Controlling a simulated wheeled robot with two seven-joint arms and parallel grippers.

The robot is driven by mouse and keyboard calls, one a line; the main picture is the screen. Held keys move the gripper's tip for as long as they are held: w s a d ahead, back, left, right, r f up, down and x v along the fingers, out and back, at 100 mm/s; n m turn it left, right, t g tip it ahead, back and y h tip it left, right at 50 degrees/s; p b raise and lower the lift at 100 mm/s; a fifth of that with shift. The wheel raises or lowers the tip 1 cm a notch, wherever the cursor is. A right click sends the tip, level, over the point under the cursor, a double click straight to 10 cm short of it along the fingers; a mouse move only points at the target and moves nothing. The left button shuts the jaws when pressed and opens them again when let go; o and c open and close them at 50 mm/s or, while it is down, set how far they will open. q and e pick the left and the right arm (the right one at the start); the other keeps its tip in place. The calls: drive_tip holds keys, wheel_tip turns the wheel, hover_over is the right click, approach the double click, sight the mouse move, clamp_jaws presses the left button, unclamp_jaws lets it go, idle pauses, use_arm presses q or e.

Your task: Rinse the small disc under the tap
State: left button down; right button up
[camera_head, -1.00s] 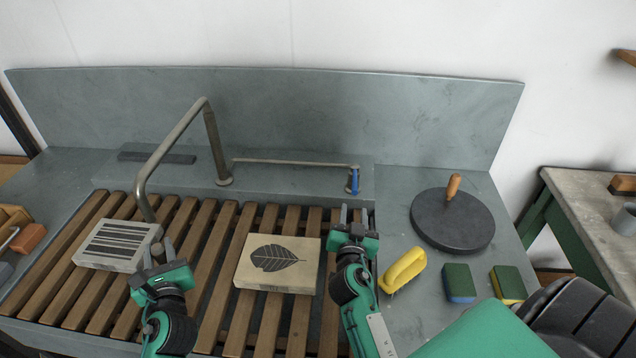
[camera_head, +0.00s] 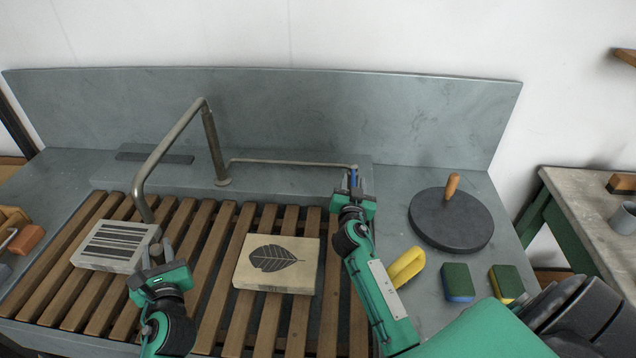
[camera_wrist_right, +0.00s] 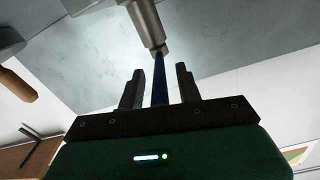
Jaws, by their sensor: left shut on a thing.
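The tap (camera_head: 168,145) is a bent metal pipe that arches over the slatted rack, its spout end at left. My left gripper (camera_head: 157,251) is shut on a small grey-brown disc (camera_head: 156,247) just below the spout end; its fingers partly hide the disc. No water can be made out. A thin rod (camera_head: 285,162) runs right from the tap's base to a blue lever (camera_head: 353,180). My right gripper (camera_head: 353,191) is at that lever. In the right wrist view the blue lever (camera_wrist_right: 159,80) stands between its two spread fingers (camera_wrist_right: 159,88).
On the wooden slats (camera_head: 218,240) lie a striped stone block (camera_head: 115,245), close left of my left gripper, and a leaf-print block (camera_head: 277,263) between the arms. A dark round disc with a wooden knob (camera_head: 450,222), a yellow-handled thing (camera_head: 407,266) and two sponges (camera_head: 458,282) are at right.

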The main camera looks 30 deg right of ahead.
clamp_jaws()
drive_tip(key=shift+w+a+m+g+h, duration=0.25)
drive_tip(key=shift+a+m+g+h, duration=0.1)
drive_tip(key=shift+m+g+h, duration=0.2)
idle(0.4)
unclamp_jaws()
